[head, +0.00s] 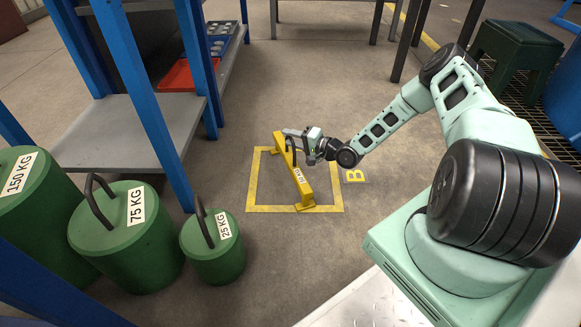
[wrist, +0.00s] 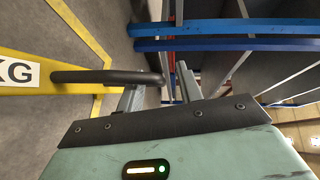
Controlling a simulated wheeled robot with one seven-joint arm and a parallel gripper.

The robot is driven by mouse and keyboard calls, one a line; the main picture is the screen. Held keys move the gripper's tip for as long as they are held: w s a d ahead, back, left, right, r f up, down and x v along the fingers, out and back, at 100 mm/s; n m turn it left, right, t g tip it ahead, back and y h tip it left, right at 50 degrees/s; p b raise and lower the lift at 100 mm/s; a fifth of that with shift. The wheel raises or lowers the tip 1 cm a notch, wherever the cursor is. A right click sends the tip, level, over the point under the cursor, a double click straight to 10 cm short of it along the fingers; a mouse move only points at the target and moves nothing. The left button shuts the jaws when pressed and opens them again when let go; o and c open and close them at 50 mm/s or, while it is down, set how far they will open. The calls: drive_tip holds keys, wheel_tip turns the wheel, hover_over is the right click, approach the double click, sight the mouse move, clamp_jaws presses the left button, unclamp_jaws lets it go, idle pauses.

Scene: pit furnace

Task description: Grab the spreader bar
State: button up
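The spreader bar (head: 293,178) is a yellow bar with a white label and a dark handle, standing on the floor inside a yellow marked square. My gripper (head: 289,136) is at the far end of its handle, above the bar. In the wrist view the gripper (wrist: 158,78) has its two grey fingers apart. The dark handle (wrist: 105,77) crosses one finger in the picture, and its bent end shows in the gap between them. Whether the fingers touch it I cannot tell. Part of the yellow spreader bar (wrist: 65,70) shows at the left.
Green weights marked 150 KG (head: 30,215), 75 KG (head: 125,240) and 25 KG (head: 213,255) stand at the left, near a blue-framed shelf (head: 115,135). A green stool (head: 515,50) stands at the upper right. The floor around the marked square is mostly clear.

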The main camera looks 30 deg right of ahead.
drive_tip(key=shift+w+a, duration=0.15)
drive_tip(key=shift+w, duration=0.2)
clamp_jaws()
idle(1.1)
drive_tip(key=shift+r, duration=0.15)
